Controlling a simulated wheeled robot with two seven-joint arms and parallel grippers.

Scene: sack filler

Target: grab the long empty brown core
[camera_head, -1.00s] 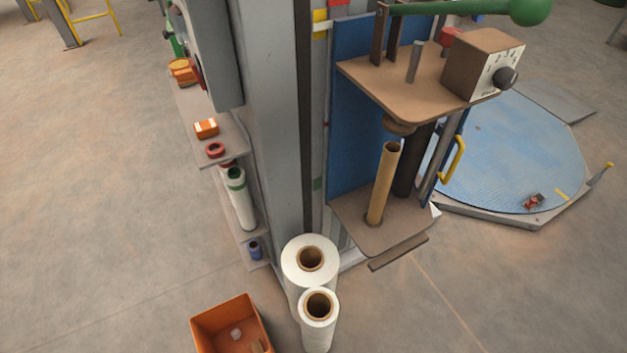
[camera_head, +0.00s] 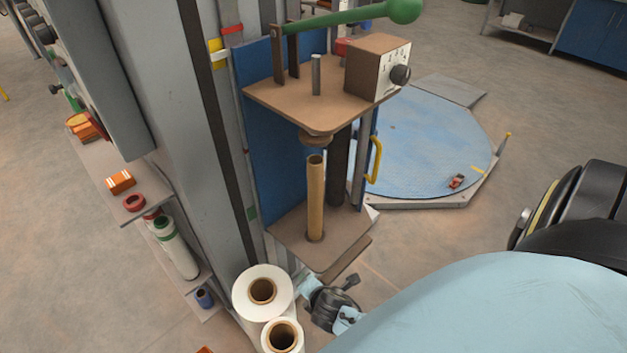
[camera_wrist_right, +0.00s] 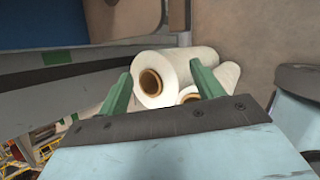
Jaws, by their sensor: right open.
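The long brown core (camera_head: 315,200) is a bare tube standing upright on the lower brown plate (camera_head: 290,235) of the machine in the head view. Its open top end is just below the round holder (camera_head: 316,138) under the upper plate. My right gripper (camera_wrist_right: 161,69) is open, with two green fingers apart and nothing held between them. In the right wrist view it faces two white rolls, and the brown core cannot be made out there. My left gripper is not in view.
Two white film rolls (camera_head: 262,292) with brown cores stand left of the machine's lower plate. A grey post (camera_head: 195,120) and a small shelf (camera_head: 120,190) are at the left. A dark cylinder (camera_head: 340,165) stands behind the core. A yellow handle (camera_head: 375,158) is to its right.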

